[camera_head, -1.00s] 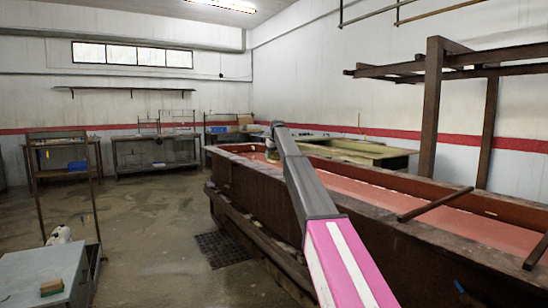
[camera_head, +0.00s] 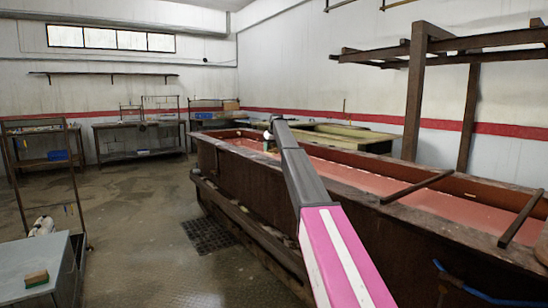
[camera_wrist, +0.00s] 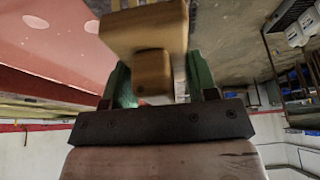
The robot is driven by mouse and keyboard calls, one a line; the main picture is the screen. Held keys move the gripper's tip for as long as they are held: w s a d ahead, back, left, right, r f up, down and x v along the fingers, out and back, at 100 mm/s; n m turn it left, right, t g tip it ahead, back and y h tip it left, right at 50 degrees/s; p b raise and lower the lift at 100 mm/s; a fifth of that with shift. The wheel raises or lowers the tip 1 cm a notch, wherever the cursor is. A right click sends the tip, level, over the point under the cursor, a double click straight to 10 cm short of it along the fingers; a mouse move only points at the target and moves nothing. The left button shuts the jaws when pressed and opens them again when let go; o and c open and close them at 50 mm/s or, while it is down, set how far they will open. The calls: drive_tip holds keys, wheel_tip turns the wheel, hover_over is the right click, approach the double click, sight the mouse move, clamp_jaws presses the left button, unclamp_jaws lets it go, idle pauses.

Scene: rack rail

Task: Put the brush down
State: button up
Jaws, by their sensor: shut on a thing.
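The brush (camera_wrist: 146,32) has a tan wooden body and fills the upper middle of the wrist view. Pale bristle-like material shows beside it; its far end is cut off by the frame. My gripper (camera_wrist: 155,82), with green fingers, is shut on the brush. In the head view, my gripper (camera_head: 268,142) is small at the far end of my pink and grey arm, over the long rusty trough. The brush is too small to make out there.
The long trough (camera_head: 225,185) holds reddish liquid, with bars across its right end. A grey cabinet (camera_head: 35,262) at lower left carries a small brown and green block (camera_head: 36,278). Benches (camera_head: 140,138) stand along the back wall. Floor between is open, with a grate (camera_head: 208,235).

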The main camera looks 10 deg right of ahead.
drive_tip(key=shift+w+d+f, duration=0.4)
drive_tip(key=shift+d+f, duration=0.1)
drive_tip(key=shift+d, duration=0.15)
drive_tip(key=shift+w+d+f, duration=0.35)
drive_tip(key=shift+d+f, duration=0.15)
drive_tip(key=shift+d, duration=0.1)
drive_tip(key=shift+f, duration=1.9)
drive_tip(key=shift+f, duration=0.1)
drive_tip(key=o, duration=0.8)
drive_tip(key=v, duration=1.2)
